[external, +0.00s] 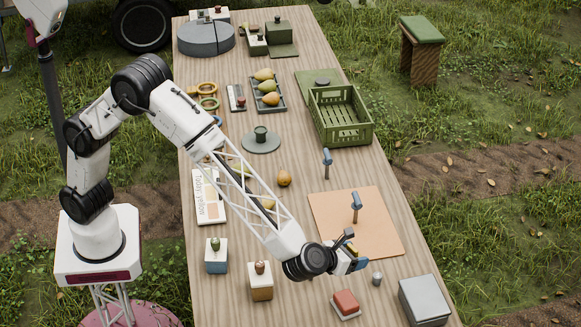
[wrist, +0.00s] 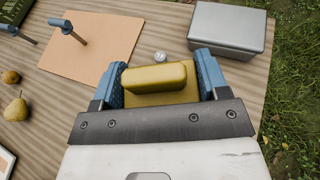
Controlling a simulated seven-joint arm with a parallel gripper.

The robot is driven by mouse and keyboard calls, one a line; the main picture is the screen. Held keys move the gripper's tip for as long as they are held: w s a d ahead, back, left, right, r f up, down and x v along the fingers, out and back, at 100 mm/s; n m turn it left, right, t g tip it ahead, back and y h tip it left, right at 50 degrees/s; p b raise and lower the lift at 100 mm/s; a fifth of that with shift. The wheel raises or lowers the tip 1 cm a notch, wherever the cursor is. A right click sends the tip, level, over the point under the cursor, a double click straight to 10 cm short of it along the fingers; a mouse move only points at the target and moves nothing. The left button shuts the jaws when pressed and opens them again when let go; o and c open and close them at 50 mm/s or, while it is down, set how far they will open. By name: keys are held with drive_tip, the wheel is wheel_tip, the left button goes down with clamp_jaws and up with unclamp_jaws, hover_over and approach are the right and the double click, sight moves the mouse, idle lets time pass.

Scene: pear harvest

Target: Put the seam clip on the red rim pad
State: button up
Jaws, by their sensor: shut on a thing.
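My gripper (external: 352,250) is shut on a yellow block with a flat plate, which I take to be the seam clip (wrist: 155,77). In the wrist view the clip sits between the two blue fingers (wrist: 160,80). It is held above the table, near the front right corner of the orange board. The red pad (external: 345,301) is a red block on a pale square base, on the table below my gripper in the external picture. The clip is apart from it. The red pad does not show in the wrist view.
A grey metal box (external: 424,300) stands right of the red pad. A small metal cylinder (external: 377,279) stands between them. The orange board (external: 375,230) carries a blue-topped post (external: 356,205). Two small blocks with topped knobs (external: 261,280) (external: 216,256) stand to the left.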

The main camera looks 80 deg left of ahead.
hover_over(348, 298)
drive_tip(key=shift+f, duration=2.55)
drive_tip(key=shift+f, duration=0.1)
drive_tip(key=shift+f, duration=3)
drive_tip(key=shift+f, duration=1.9)
drive_tip(key=shift+f, duration=0.15)
drive_tip(key=o, duration=0.9)
drive_tip(key=shift+r, duration=0.2)
